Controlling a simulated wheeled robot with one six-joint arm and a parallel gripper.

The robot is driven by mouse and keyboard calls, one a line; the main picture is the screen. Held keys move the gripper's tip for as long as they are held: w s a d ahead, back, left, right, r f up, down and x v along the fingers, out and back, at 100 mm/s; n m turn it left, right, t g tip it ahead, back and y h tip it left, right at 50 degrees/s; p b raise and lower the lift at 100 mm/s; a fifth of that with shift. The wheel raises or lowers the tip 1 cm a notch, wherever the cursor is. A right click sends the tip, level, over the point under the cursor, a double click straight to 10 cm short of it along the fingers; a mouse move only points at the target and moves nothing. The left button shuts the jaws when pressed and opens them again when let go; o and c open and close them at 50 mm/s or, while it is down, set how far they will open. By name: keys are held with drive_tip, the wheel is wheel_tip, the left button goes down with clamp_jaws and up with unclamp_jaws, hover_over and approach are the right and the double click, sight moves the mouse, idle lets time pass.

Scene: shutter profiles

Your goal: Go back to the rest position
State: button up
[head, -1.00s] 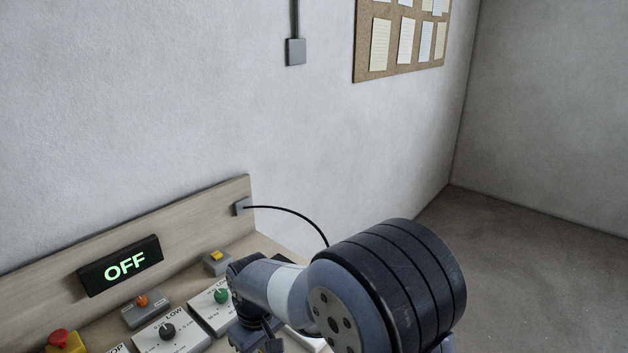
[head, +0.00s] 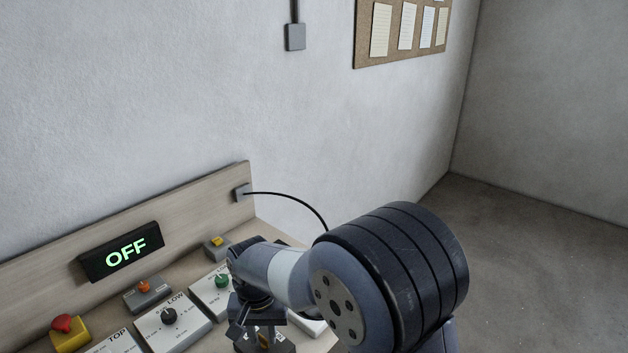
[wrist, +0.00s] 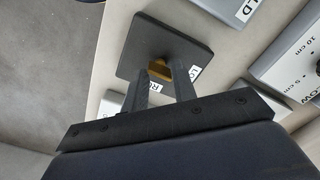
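My gripper (head: 262,325) is low over the right part of the wooden panel in the head view, with my wrist and arm above it. In the wrist view my gripper (wrist: 164,70) has its two dark fingers apart. A small brass-coloured piece (wrist: 159,69) on a dark square plate (wrist: 150,28) shows between and just beyond the fingertips. I cannot tell whether the fingers touch it. My arm hides part of the panel at the right.
The display (head: 122,252) reads OFF. Nearby are a red button (head: 64,324) on a yellow box, an orange knob (head: 144,281), a black knob (head: 169,315), a green knob (head: 222,280) and a yellow button (head: 217,241). A cable (head: 290,200) loops behind my arm. Floor (head: 540,250) is clear at right.

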drive_tip(key=m, duration=0.8)
drive_tip(key=shift+r+m, duration=0.3)
drive_tip(key=shift+r, duration=0.65)
